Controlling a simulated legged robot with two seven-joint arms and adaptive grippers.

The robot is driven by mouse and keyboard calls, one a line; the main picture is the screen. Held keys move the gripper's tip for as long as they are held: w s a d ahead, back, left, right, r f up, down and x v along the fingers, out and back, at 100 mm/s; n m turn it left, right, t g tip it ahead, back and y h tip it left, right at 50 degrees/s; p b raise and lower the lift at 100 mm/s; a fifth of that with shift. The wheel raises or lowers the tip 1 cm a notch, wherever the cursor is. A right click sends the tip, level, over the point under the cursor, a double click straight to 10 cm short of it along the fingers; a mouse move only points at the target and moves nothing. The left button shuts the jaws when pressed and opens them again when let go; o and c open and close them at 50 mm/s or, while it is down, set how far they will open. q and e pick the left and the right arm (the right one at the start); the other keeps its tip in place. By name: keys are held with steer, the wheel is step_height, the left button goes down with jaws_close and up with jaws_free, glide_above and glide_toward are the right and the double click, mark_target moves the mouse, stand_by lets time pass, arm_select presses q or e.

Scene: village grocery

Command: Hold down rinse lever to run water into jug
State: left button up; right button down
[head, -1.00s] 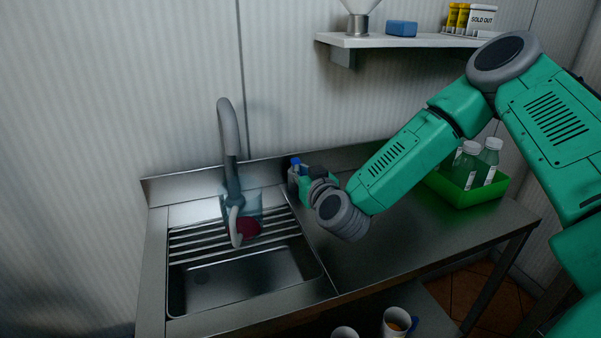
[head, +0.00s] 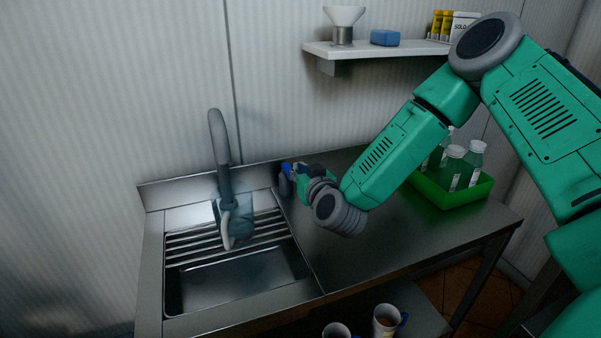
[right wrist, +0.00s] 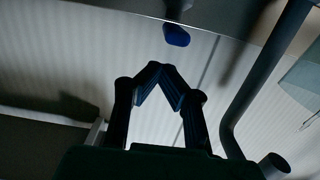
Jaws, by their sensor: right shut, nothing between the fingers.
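A translucent bluish jug (head: 233,212) stands on the slatted rack of the sink, under the curved grey spout (head: 223,155). Jug and spout also show at the right of the right wrist view, the jug (right wrist: 304,72) only in part. The rinse lever has a blue knob (head: 286,168) and stands right of the spout by the back ledge. My right gripper (head: 298,170) is shut and empty, close beside the lever. In the right wrist view its fingertips (right wrist: 154,66) meet just short of the blue knob (right wrist: 176,35); I cannot tell whether they touch. No water stream is discernible. My left gripper is out of view.
The steel basin (head: 235,285) is empty. A green crate (head: 455,195) with several bottles stands at the counter's right, behind my right forearm. Mugs (head: 386,321) stand on a lower shelf. A wall shelf (head: 375,50) hangs above. The front counter is clear.

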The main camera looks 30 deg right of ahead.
steer(key=s+a+f, duration=0.2)
steer(key=s, duration=0.7)
steer(key=shift+s+b, duration=0.15)
steer(key=shift+b, duration=0.3)
steer(key=shift+a, duration=0.15)
steer(key=shift+r, duration=0.1)
stand_by(0.3)
